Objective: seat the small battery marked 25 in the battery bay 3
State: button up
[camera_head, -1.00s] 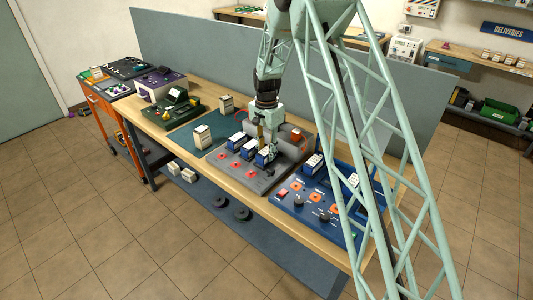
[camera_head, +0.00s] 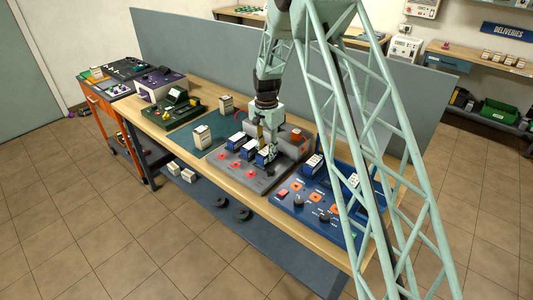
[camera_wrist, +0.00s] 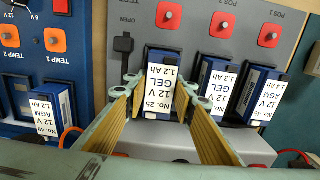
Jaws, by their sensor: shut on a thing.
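The small battery marked 25 (camera_wrist: 159,85) is blue with a white label reading 12 V, GEL, 1.2 Ah. My gripper (camera_wrist: 149,92) has its fingers on both sides of it and is shut on it. In the head view the battery (camera_head: 262,157) is at the end of a row of three on the grey battery panel (camera_head: 240,174), nearest the blue panel. It lines up with the third place. I cannot tell whether it is fully down. Two neighbours, a GEL battery (camera_wrist: 217,85) and battery No. 45 (camera_wrist: 257,95), stand beside it, apart from it.
A black latch (camera_wrist: 123,46) by the word OPEN is near the left finger in the wrist view. The blue panel (camera_head: 305,215) with battery No. 49 (camera_wrist: 48,108) adjoins. A cream battery (camera_head: 202,136) stands on the teal mat; red cables lie behind the bays.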

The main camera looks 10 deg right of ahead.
aim_at(266, 150)
jog(key=shift+f+b, duration=0.3)
jog(key=shift+f, duration=0.25)
dwell(0.5)
jog(key=o, duration=0.9)
jog(key=shift+r+p, duration=1.95)
jog(key=shift+r, duration=3.55)
